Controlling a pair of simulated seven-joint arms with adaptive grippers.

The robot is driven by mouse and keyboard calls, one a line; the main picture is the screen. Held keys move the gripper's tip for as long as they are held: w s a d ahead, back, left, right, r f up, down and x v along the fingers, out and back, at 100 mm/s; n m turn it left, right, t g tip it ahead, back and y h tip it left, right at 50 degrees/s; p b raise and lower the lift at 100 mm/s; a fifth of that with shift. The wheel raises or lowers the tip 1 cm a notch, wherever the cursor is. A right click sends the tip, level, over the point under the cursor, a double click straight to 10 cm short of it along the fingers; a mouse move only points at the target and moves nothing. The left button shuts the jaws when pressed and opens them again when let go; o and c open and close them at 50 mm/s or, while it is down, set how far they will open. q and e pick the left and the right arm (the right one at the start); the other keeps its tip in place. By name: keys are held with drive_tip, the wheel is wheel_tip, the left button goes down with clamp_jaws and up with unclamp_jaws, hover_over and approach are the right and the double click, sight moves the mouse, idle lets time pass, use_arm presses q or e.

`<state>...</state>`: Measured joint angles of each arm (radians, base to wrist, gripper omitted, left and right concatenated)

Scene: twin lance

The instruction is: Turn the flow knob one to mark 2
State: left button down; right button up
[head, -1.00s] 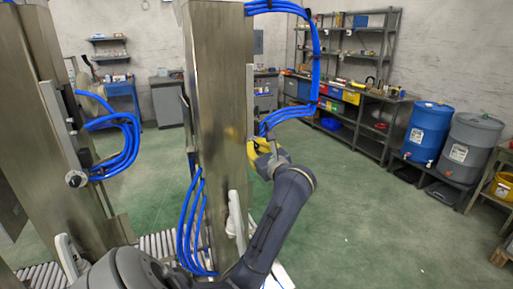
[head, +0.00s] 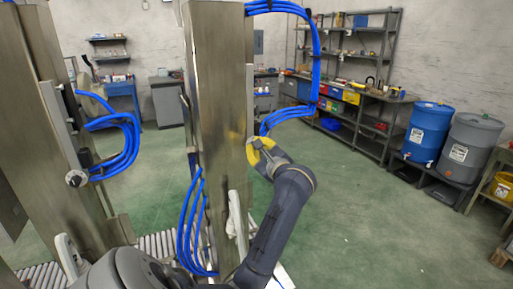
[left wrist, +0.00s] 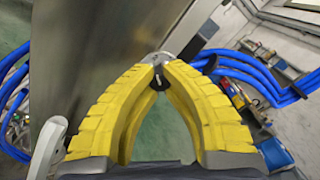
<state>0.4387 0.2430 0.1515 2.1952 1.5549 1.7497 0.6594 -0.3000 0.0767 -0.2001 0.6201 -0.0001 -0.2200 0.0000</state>
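My left gripper (head: 257,150) is at the right side of the middle metal column (head: 216,90). In the left wrist view its two yellow fingers (left wrist: 160,74) arch together, with their tips on either side of a small round metal knob (left wrist: 158,57) with a dark part in its middle. The tips appear closed on this knob. The fingers cover much of it, and I cannot read any marks around it. In the head view the gripper hides this knob. A similar round knob (head: 76,179) sits on the left column. My right gripper is not in view.
Blue hoses (head: 317,60) loop beside the middle column, close to my gripper, and more hoses (head: 190,230) hang below. A pale handle (head: 236,215) stands low on the column. Blue and grey drums (head: 430,130) are far right. The green floor (head: 370,220) between is clear.

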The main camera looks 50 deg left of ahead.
use_arm(q)
drive_tip(key=shift+f, duration=0.25)
drive_tip(key=c, duration=1.2)
unclamp_jaws()
drive_tip(key=shift+r, duration=0.15)
drive_tip(key=shift+c, duration=0.2)
drive_tip(key=v, duration=1.2)
